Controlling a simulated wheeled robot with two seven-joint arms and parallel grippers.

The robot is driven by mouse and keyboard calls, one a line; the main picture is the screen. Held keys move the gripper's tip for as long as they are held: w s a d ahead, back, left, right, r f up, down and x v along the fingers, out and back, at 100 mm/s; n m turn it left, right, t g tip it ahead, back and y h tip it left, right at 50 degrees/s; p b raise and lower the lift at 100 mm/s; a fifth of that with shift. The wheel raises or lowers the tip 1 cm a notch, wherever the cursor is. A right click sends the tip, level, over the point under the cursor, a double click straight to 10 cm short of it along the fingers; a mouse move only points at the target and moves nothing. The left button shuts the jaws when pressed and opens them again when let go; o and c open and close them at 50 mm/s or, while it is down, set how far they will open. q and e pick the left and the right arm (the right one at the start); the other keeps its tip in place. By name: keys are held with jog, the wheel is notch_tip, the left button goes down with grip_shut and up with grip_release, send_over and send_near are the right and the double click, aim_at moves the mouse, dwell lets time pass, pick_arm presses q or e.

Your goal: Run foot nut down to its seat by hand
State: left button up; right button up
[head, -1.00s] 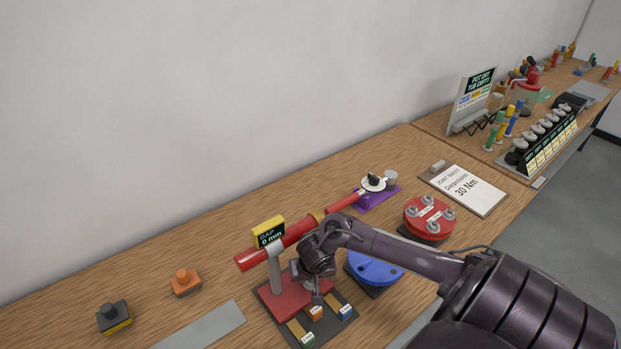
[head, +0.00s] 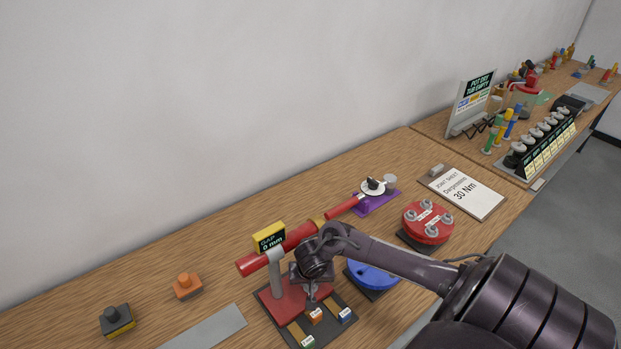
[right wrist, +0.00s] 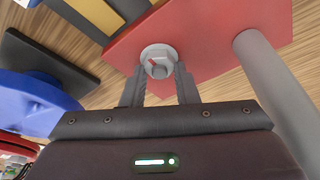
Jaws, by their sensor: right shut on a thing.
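The foot nut (right wrist: 158,60) is a round light-grey piece with a dark red mark on its face. It sits on the red base plate (right wrist: 205,28) of the pipe stand, which also shows in the head view (head: 291,306). My right gripper (right wrist: 159,78) is shut on the nut, one finger on each side, and it also shows over the plate in the head view (head: 312,290). In the head view my gripper and arm hide the nut. Whether the nut touches its seat cannot be told. My left gripper is not in view.
A grey post (head: 276,275) rises beside my right gripper and carries a red pipe (head: 292,238) and a yellow gap display (head: 269,237) reading 0 mm. A blue flange (head: 374,275) and a red flange (head: 428,222) stand to the right.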

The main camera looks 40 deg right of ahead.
jog(key=o, duration=1.1)
jog(key=shift+r, duration=0.1)
jog(key=shift+v, duration=2.9)
jog(key=shift+s, duration=0.1)
jog(key=shift+c, duration=0.6)
